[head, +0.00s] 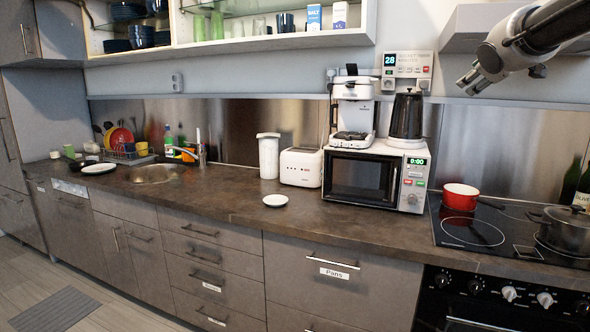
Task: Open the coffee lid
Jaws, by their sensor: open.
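The white coffee maker (353,92) stands on top of the microwave (374,178), left of a black kettle (407,115). Its lid (352,79) is on its top and looks down, with a small dark piece above it; fine detail is too small to tell. A dark handle shows at its left side. My gripper (468,83) hangs at the upper right, pointing down and left. It is open and empty, well to the right of the coffee maker and touching nothing.
A wall panel (408,64) reading 28 is behind the kettle. A range hood (460,28) is behind my arm. A red pot (460,197) and a grey pot (566,228) stand on the stove. A toaster (301,167) is left of the microwave. Shelves (270,40) hang above the counter.

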